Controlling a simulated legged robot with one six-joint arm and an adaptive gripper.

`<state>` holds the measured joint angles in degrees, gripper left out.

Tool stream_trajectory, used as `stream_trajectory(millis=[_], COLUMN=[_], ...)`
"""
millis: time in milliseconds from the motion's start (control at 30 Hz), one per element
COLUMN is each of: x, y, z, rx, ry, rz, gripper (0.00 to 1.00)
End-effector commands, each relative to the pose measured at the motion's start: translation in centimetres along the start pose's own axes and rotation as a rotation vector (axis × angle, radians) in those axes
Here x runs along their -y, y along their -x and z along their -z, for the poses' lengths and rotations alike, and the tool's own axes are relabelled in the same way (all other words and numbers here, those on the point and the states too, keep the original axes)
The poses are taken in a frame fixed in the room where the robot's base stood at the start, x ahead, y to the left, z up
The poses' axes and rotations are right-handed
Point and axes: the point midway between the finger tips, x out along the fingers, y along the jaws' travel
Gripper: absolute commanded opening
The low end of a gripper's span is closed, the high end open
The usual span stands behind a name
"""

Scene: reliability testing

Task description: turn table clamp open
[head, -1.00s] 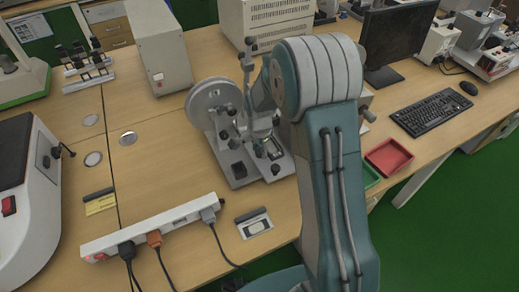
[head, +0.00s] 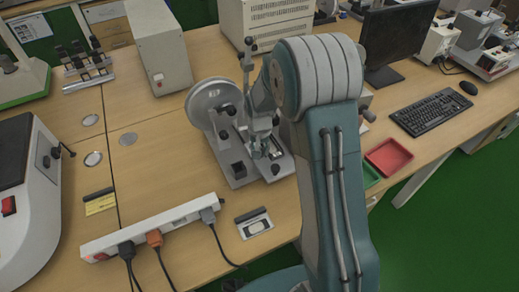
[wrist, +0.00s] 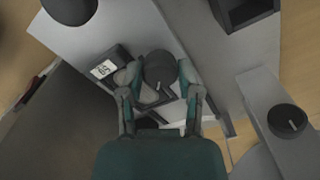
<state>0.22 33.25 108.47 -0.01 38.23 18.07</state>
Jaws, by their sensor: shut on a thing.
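The grey bench machine (head: 236,172) with a large round wheel (head: 205,98) stands on the wooden table. In the wrist view, my gripper (wrist: 158,88) has its two fingers on either side of a round black knob (wrist: 158,66) on the machine. It is shut on this knob, which looks like the table clamp. In the head view, my gripper (head: 264,150) is low over the right part of the machine's base. The knob is hidden there by the gripper and arm. I cannot tell the clamp's turn angle.
Another black knob (wrist: 288,120) sits to the right in the wrist view, and a small labelled black block (wrist: 108,68) is close left of the fingers. A power strip (head: 150,227) lies in front. Red (head: 389,156) and green trays stand right of the arm.

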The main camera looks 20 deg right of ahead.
Motion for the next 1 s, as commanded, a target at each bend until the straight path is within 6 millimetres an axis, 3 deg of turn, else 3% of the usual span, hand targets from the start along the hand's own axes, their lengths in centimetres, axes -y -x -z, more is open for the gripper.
stream_trajectory(millis=[600, 1000], x=[-0.07, -0.08], y=[-0.29, -0.28], z=[-0.23, -0.22], rx=[0.008, 0.008], ry=[0.54, 0.707], rz=[0.0, 0.001], gripper=[0.0, 0.0])
